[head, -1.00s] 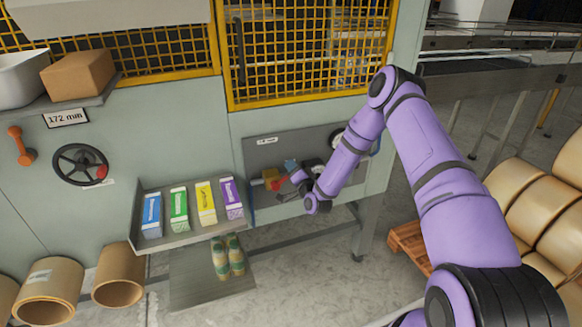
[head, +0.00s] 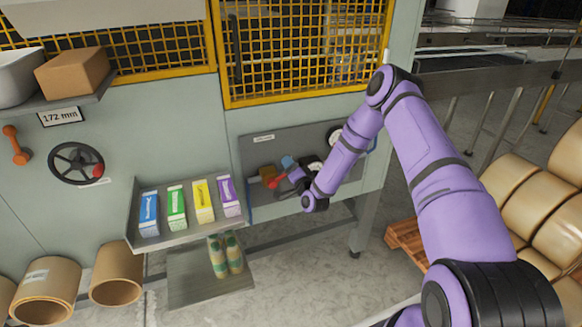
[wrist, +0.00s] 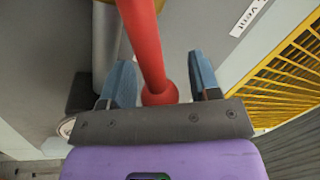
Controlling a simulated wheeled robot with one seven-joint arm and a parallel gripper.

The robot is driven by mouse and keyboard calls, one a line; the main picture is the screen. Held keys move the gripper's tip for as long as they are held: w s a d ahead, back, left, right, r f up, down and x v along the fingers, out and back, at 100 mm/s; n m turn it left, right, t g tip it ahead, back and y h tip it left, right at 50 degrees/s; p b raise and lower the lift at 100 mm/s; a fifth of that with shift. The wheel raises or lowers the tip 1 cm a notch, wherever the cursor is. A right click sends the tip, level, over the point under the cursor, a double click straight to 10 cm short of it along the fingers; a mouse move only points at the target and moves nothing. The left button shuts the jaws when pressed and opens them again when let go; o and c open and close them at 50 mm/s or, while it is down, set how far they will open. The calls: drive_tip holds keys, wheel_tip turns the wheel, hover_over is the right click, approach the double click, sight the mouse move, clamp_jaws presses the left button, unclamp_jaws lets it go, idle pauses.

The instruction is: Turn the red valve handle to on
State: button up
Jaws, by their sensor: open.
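The red valve handle (head: 277,181) sits on a brass valve body (head: 268,172) on the grey panel of the machine. In the wrist view the red handle (wrist: 146,45) runs down from the top and ends in a rounded tip between my two blue fingers. My gripper (wrist: 162,80) is open, with one finger on each side of the handle and a visible gap to each. In the head view my gripper (head: 287,170) is at the handle, partly hidden by my wrist. The valve's marks cannot be read.
A sloped tray (head: 185,236) with several coloured cartons is left of the valve. A black handwheel (head: 76,163) and a yellow mesh guard (head: 300,98) are on the machine. A "Vent" label (wrist: 248,17) shows in the wrist view.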

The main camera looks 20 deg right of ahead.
drive_tip(key=s+d+f, duration=0.1)
drive_tip(key=s+f, duration=0.1)
drive_tip(key=s, duration=0.8)
drive_tip(key=shift+s, duration=0.35)
